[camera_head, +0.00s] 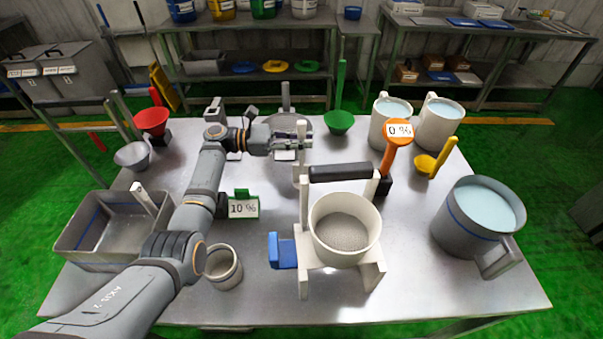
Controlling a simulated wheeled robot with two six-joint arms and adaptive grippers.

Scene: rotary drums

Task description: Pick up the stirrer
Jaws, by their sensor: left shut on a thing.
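My left gripper (298,143) reaches in from the left over the back middle of the table. It is shut on a slim pale-grey upright piece, the stirrer (302,127), whose lower part is hard to tell from the white stand behind the drum. The stirrer's lower end is not clearly visible. My right gripper is not in view.
A white stand (304,240) with a drum (345,228) and black handle is close in front of the gripper. Coloured scoops line the back.

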